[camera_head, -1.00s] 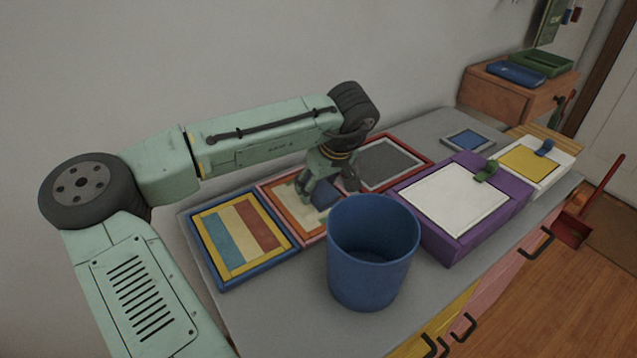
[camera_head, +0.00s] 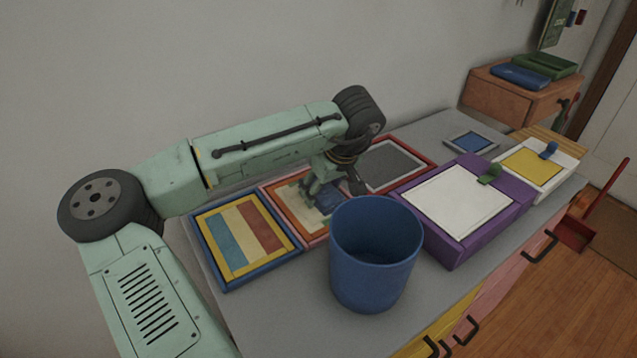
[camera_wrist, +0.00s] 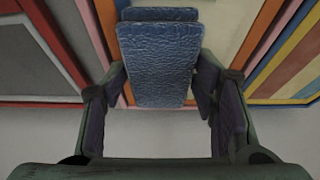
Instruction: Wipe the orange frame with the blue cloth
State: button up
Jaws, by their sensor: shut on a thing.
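The blue cloth (camera_wrist: 160,60) hangs as a folded, textured pad between my gripper's fingers in the wrist view. In the head view it (camera_head: 328,203) shows as a small dark blue patch over the orange frame's picture. My gripper (camera_head: 323,198) is shut on the cloth and points down over the frame. The orange frame (camera_head: 280,208) lies flat on the table, with a pale, patchy picture inside; its near right part is hidden by my gripper and the blue bin. Its orange border also shows in the wrist view (camera_wrist: 262,32). I cannot tell whether the cloth touches the picture.
A blue bin (camera_head: 372,275) stands just in front of the orange frame. A blue-edged striped frame (camera_head: 284,247) lies to the left, a red frame (camera_head: 428,164) behind right. A purple box (camera_head: 485,233) stands to the right. The grey table (camera_head: 275,315) is clear at front left.

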jog(key=shift+s+d+f, duration=0.1)
jog(key=shift+s+d, duration=0.35)
jog(key=shift+s, duration=0.25)
jog(key=shift+w+a+p, duration=0.15)
jog(key=shift+w+a, duration=0.5)
jog(key=shift+w, duration=0.3)
jog(key=shift+w+a+p, duration=0.15)
jog(key=shift+w+a, duration=0.45)
jog(key=shift+w, duration=0.3)
jog(key=shift+s+d, duration=0.65)
jog(key=shift+s, duration=0.3)
jog(key=shift+s+d, duration=0.6)
jog(key=shift+s, duration=0.3)
jog(key=shift+w+a, duration=0.65)
jog(key=shift+w, duration=0.25)
jog(key=shift+w+a, duration=0.6)
jog(key=shift+w, duration=0.3)
jog(key=shift+s+d+p, duration=0.25)
jog(key=shift+s+d, duration=0.4)
jog(key=shift+s, duration=0.3)
jog(key=shift+s+d+p, duration=0.2)
jog(key=shift+s+d, duration=0.4)
jog(key=shift+s, duration=0.3)
jog(key=shift+w+a, duration=0.65)
jog(key=shift+w, duration=0.3)
jog(key=shift+w+a, duration=0.6)
jog(key=shift+w, duration=0.35)
jog(key=shift+s+d+p, duration=0.3)
jog(key=shift+s+d, duration=0.3)
jog(key=shift+s, duration=0.35)
